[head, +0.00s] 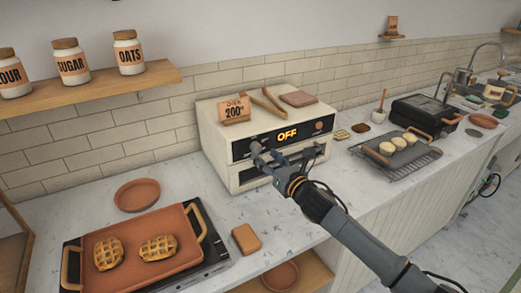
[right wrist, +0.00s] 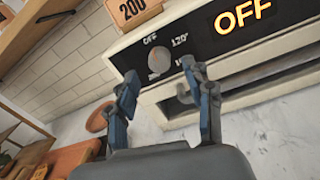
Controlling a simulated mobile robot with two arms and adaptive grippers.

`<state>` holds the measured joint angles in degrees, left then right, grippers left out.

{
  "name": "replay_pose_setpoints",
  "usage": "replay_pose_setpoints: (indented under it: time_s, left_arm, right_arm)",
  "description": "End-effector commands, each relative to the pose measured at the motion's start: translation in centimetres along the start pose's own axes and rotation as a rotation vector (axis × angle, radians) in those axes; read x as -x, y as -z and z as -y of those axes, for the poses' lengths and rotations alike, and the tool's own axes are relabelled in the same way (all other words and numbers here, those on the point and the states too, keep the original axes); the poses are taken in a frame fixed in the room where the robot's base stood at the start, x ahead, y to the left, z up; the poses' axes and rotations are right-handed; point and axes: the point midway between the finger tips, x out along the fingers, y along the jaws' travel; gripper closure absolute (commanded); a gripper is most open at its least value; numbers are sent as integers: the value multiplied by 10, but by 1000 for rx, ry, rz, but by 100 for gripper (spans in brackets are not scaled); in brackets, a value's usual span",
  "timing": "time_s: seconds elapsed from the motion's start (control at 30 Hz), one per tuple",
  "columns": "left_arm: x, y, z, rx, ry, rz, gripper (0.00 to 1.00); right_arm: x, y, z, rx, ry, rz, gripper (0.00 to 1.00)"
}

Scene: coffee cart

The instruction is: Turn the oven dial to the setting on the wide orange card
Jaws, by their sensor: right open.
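The white oven (head: 225,160) stands on the counter, its display (head: 287,134) reading OFF. The wide orange card (head: 235,110) on top reads 200°; it also shows in the right wrist view (right wrist: 133,9). The grey round dial (right wrist: 160,60) is left of the display, with OFF and 120° printed around it; another label is partly covered by a finger. My right gripper (head: 266,156) is open in front of the oven. In the right wrist view its fingers (right wrist: 161,82) spread below and either side of the dial, apparently not gripping it. My left gripper is not in view.
Wooden tongs (head: 267,101) and a flat brown item (head: 298,98) lie on the oven. A waffle tray (head: 140,250) and a brown block (head: 246,239) are on the counter to the left. A rack with pale rounds (head: 395,160) stands right. The oven handle (right wrist: 183,98) is near the right finger.

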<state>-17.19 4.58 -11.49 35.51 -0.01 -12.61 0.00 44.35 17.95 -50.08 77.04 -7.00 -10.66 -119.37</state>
Motion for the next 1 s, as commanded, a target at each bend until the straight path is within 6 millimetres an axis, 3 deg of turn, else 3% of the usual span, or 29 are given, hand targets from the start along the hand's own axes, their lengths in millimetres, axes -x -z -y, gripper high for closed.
replay_pose_setpoints:
  time_s: [0.1,0.3,0.7,0.93,1.0]
  left_arm:
    - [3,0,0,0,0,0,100]
    - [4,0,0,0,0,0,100]
    - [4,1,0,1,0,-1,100]
    - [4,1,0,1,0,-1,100]
    - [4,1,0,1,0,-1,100]
  right_arm:
    - [-17,-1,-1,-3,0,0,48]
    - [-33,0,0,-2,0,0,48]
    - [-37,0,0,-2,-1,0,48]
    - [-37,0,0,-2,0,0,95]
    - [-37,0,0,-2,0,0,100]
